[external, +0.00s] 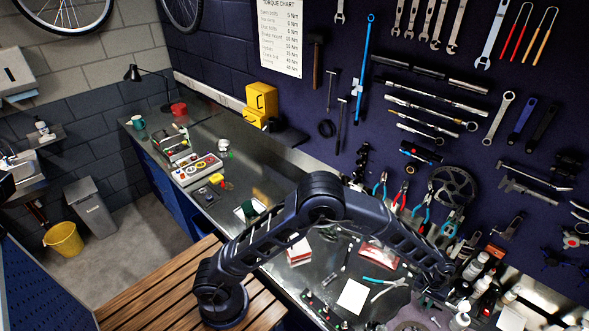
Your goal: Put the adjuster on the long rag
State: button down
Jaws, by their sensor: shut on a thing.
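My arm reaches over the bench to the right, and my gripper (430,298) is low over the bench's right part. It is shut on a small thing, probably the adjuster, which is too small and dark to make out. A red and white folded piece (379,253) lies on the bench left of my gripper and may be the long rag. A smaller red and white piece (299,251) lies farther left, partly beside my arm. I cannot tell for certain which is the long rag.
A white sheet (352,296) and teal-handled pliers (385,284) lie left of my gripper. Several bottles (475,270) crowd the bench to its right. Tools hang on the dark wall behind. A parts tray (197,169) stands far left; the bench has bare patches between.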

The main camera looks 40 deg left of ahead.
jog(key=shift+f, duration=0.55)
jog(key=c, duration=1.4)
grip_release()
jog(key=shift+f, duration=0.15)
jog(key=shift+c, duration=0.2)
notch_tip(320, 180, up, 12)
jog(key=a, duration=0.2)
jog(key=shift+w, duration=0.4)
